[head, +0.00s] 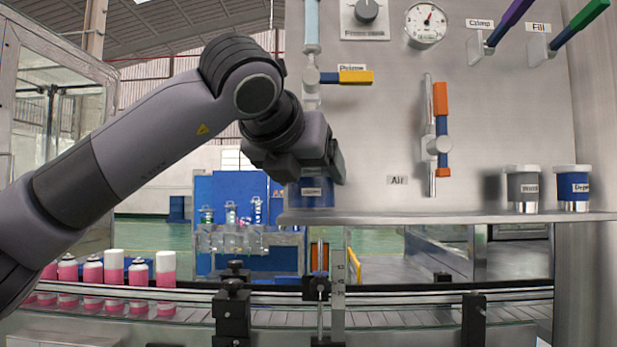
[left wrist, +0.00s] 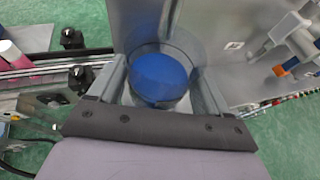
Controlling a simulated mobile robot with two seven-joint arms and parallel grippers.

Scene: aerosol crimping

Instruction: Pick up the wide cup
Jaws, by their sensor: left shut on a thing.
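My left gripper (head: 308,168) is at the left end of the steel shelf, shut on a blue cup (head: 311,194) with a small label too small to read. In the left wrist view the round blue top of this cup (left wrist: 160,78) sits between the two fingers of the gripper (left wrist: 162,92). The cup's base is at about the level of the shelf; I cannot tell if it touches. A grey cup with a white rim (head: 523,189) and another blue cup (head: 573,188) stand upright on the shelf at the right. My right gripper is not in view.
The shelf (head: 450,217) is clear between the held cup and the grey cup. The panel behind carries a gauge (head: 426,25), a yellow-handled valve (head: 355,77) and an orange-and-blue valve (head: 440,130). Several pink-and-white cans (head: 115,270) stand on the conveyor (head: 400,311) below.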

